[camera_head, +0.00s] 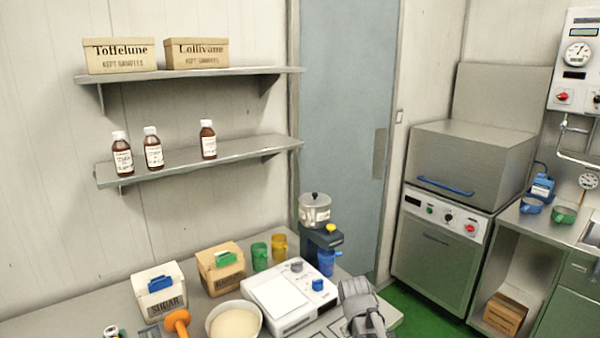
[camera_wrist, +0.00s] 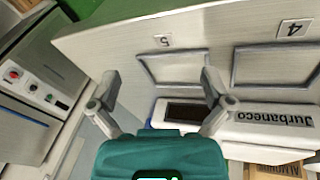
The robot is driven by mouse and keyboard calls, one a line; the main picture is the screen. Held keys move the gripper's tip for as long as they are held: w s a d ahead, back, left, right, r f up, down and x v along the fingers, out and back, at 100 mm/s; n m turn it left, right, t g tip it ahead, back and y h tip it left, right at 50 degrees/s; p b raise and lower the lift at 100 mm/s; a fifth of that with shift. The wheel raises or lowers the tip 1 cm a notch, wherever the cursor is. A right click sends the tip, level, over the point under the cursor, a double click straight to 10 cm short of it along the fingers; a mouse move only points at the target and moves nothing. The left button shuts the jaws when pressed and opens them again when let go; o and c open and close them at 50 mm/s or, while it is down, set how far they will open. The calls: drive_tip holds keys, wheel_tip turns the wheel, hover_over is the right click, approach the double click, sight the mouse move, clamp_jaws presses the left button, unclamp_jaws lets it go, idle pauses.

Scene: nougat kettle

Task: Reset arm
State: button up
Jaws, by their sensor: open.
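My gripper (camera_wrist: 158,92) is open in the wrist view, its two fingers spread apart with nothing between them. It is above the worktop (camera_wrist: 100,40), near the front of a white device (camera_wrist: 268,113) with a dark display and the label "Jurbaneco". In the head view, a grey part of my arm shows at the worktop's right end, beside the white device (camera_head: 285,300).
The worktop holds a sugar box (camera_head: 160,300), a second box (camera_head: 220,275), a bowl (camera_head: 234,322), green (camera_head: 260,256), yellow (camera_head: 279,246) and blue (camera_head: 326,262) cups, and a metal pot (camera_head: 314,210). An oven (camera_head: 445,245) stands right, past green floor.

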drive_tip(key=s+d+f+m+g+y+b, duration=0.1)
drive_tip(key=s+f+m+g+b, duration=0.2)
drive_tip(key=s, duration=0.8)
drive_tip(key=shift+s+f+m+y, duration=0.25)
drive_tip(key=shift+f+m+y, duration=0.15)
drive_tip(key=shift+f+m, duration=0.3)
drive_tip(key=shift+a, duration=0.1)
